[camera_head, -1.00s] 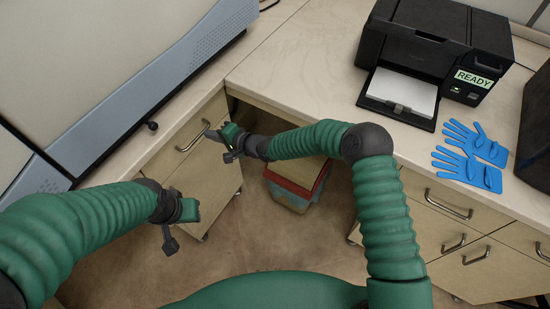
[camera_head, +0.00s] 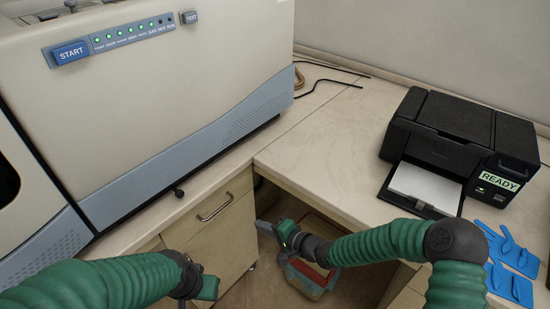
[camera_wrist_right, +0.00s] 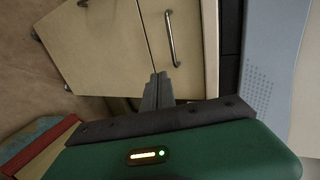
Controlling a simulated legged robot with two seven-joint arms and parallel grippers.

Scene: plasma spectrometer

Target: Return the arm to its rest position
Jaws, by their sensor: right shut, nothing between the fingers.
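My right gripper (camera_head: 266,226) is shut and empty in the head view. It hangs in front of the cabinet drawers, below the corner of the worktop. In the right wrist view its closed fingers (camera_wrist_right: 157,92) point at the drawer fronts, with nothing between them. My left gripper (camera_head: 207,288) is low at the left in the head view, partly cut off by the bottom edge. Its fingers cannot be made out.
The spectrometer (camera_head: 150,110) with a START button (camera_head: 70,52) stands on the left worktop. A black printer (camera_head: 455,140) marked READY and blue gloves (camera_head: 508,260) are at the right. A bin (camera_head: 308,283) is under the corner. The middle worktop (camera_head: 330,150) is clear.

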